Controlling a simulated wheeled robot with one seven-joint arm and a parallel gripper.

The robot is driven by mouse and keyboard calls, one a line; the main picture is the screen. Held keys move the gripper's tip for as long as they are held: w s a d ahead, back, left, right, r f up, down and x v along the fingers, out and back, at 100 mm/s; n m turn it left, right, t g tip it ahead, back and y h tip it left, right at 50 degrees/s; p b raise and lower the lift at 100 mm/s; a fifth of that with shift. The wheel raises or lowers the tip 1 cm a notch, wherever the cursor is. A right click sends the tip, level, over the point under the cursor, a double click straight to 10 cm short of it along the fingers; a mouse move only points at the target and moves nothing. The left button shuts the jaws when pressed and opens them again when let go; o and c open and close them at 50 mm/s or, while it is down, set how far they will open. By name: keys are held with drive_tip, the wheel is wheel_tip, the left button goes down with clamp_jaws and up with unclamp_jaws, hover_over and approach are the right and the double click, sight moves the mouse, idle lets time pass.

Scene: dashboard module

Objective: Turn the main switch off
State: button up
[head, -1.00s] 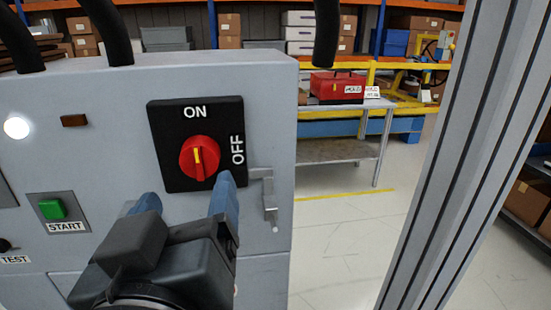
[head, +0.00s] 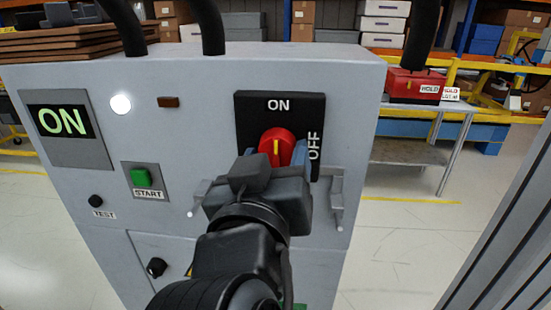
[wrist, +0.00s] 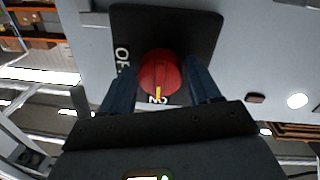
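The main switch is a red round knob (head: 277,145) with a yellow mark on a black square plate (head: 252,110), labelled ON at the top and OFF at the right. The mark points up at ON. In the wrist view the knob (wrist: 160,72) sits between my two blue fingers, its mark towards the ON label, with OFF at the left. My gripper (head: 276,157) is in front of the plate, open, one finger on each side of the knob. I cannot tell whether the fingers touch it. A display (head: 63,122) on the panel reads ON.
The grey panel (head: 210,80) also carries a green START button (head: 141,178), a black TEST knob (head: 96,201) and a lit white lamp (head: 120,104). Grey brackets (head: 336,190) stick out near my gripper. A metal post (head: 505,220) stands at the right.

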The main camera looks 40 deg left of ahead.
drive_tip(key=c, duration=0.7)
drive_tip(key=shift+f+m+b, duration=0.1)
drive_tip(key=shift+m+b, duration=0.2)
drive_tip(key=shift+m, duration=0.1)
drive_tip(key=m+b, duration=0.1)
drive_tip(key=m, duration=0.1)
drive_tip(key=shift+m+b, duration=0.3)
drive_tip(key=shift+b, duration=0.1)
drive_tip(key=m+b, duration=0.2)
drive_tip(key=m, duration=0.3)
drive_tip(key=shift+s+a+g+b, duration=0.1)
drive_tip(key=shift+g+b, duration=0.2)
drive_tip(key=shift+b, duration=0.05)
drive_tip(key=m+b, duration=0.2)
drive_tip(key=m, duration=0.3)
drive_tip(key=shift+r+m+b, duration=0.15)
drive_tip(key=shift+m+b, duration=0.35)
drive_tip(key=shift+m, duration=0.45)
drive_tip(key=shift+r+m+b, duration=0.15)
drive_tip(key=shift+m+b, duration=0.3)
drive_tip(key=shift+m, duration=0.5)
